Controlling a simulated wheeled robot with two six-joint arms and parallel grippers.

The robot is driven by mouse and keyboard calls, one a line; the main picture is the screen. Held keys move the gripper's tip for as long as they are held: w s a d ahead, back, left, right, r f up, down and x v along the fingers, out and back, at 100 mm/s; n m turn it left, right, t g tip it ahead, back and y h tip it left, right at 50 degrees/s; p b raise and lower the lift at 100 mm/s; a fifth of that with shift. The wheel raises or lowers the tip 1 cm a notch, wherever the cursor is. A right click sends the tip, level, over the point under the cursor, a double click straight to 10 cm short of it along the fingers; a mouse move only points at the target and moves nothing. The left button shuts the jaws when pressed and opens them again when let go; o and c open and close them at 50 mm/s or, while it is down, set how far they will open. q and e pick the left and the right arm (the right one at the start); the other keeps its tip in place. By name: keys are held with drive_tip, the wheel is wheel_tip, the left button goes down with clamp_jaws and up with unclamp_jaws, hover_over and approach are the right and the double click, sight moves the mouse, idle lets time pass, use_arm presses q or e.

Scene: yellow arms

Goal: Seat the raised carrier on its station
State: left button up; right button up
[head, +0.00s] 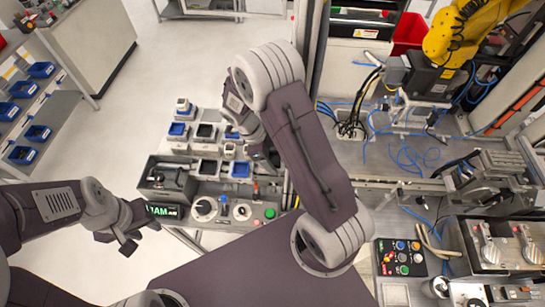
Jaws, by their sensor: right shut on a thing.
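My right arm reaches up and bends back down over the bench panel. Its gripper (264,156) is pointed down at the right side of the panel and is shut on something. The arm's links hide most of what it holds, so I cannot make out the carrier clearly. The panel has rows of square stations with blue, black and white blocks; a blue one (241,170) lies just left of the right gripper. My left gripper (140,240) hangs at the left, apart from the panel, with its fingers spread and empty.
Knobs and buttons, such as a green one (270,213), line the panel's front. A grey box (168,182) stands at its left edge. A yellow robot arm (455,35) and loose blue cables (405,158) are at the right. A button box (400,258) sits lower right.

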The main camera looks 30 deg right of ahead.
wheel_tip(320, 180, down, 6)
drive_tip(key=b, duration=0.3)
drive_tip(key=shift+w+b, duration=0.1)
drive_tip(key=shift+b, duration=0.3)
drive_tip(key=shift+f, duration=0.15)
drive_tip(key=shift+b, duration=0.3)
drive_tip(key=shift+s+d+f+b, duration=0.1)
drive_tip(key=shift+s+d+b, duration=0.1)
drive_tip(key=shift+b, duration=0.1)
drive_tip(key=shift+s+d, duration=0.1)
